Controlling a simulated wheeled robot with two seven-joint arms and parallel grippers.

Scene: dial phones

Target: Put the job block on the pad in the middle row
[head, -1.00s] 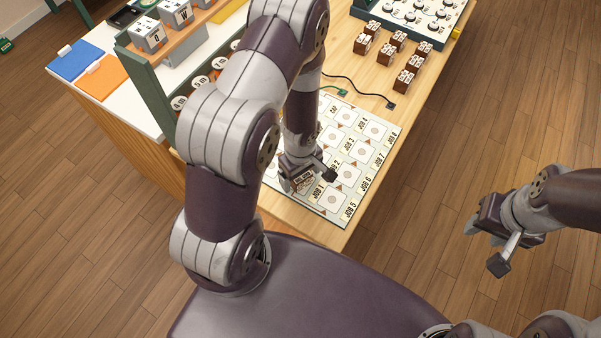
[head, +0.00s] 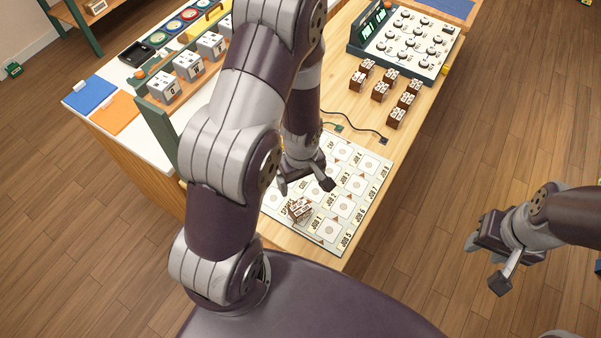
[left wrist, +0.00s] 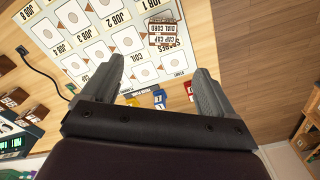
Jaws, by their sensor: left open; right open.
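A small brown block with white label faces (head: 299,209) sits on the white pad mat (head: 325,246), near its front left edge. In the left wrist view this block (left wrist: 166,38) shows "dial cord" and "cap cap" labels and stands by the "spares" print, near the JOB 1 pad. The mat carries rows of pads labelled JOB, coil and others; my arm hides part of it. My left gripper (head: 304,187) is open and empty above the mat, apart from the block. My right gripper (head: 486,263) is open and empty over the floor at right.
Several similar brown blocks (head: 380,92) stand farther back on the table. Behind them is a panel with knobs (head: 412,42). A black cable (head: 352,129) lies behind the mat. A shelf with grey blocks (head: 188,66) stands at left, partly behind my left arm.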

